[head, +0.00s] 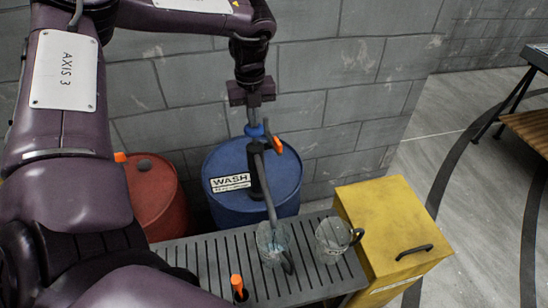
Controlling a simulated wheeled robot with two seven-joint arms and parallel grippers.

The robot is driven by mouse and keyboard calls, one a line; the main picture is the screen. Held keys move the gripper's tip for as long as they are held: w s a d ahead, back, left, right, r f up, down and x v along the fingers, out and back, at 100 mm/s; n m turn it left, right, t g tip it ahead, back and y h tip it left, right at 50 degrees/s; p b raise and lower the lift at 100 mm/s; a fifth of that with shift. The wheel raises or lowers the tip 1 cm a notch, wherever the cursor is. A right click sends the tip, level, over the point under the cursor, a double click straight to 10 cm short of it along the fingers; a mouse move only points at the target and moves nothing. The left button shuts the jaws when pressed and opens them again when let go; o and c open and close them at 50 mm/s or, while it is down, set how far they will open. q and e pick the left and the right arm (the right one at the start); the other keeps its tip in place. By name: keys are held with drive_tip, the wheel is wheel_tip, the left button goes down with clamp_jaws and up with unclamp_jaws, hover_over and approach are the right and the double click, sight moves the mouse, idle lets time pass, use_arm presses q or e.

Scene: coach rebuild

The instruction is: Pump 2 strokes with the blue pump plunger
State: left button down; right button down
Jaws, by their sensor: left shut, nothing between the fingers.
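A blue drum (226,172) with a white WASH label stands against the block wall. A pump with a black body (259,178) rises from its top, and a grey spout runs down towards the front. The blue pump plunger (254,131) shows at the top of the pump. My left gripper (252,114) points down directly above the plunger, its fingers shut with nothing between them. The fingertips look close to or touching the plunger; I cannot tell which. My right gripper is not in view.
A glass mug (272,242) stands under the spout on the slatted grey bench (215,262); another glass mug (334,238) stands to its right. A yellow box (388,225) with a black handle is at right. A red drum (156,198) stands left of the blue one.

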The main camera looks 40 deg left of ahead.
use_arm(q)
drive_tip(key=shift+s+f+b, duration=0.15)
drive_tip(key=shift+f+b, duration=0.85)
drive_tip(key=shift+f, duration=0.75)
drive_tip(key=shift+r, duration=0.1)
drive_tip(key=shift+r+p, duration=2.05)
drive_tip(key=shift+r, duration=1.5)
drive_tip(key=shift+f, duration=0.15)
drive_tip(key=shift+f+b, duration=2.7)
drive_tip(key=shift+f, duration=0.85)
drive_tip(key=shift+r, duration=0.1)
drive_tip(key=shift+r+p, duration=2.2)
drive_tip(key=shift+r, duration=1.4)
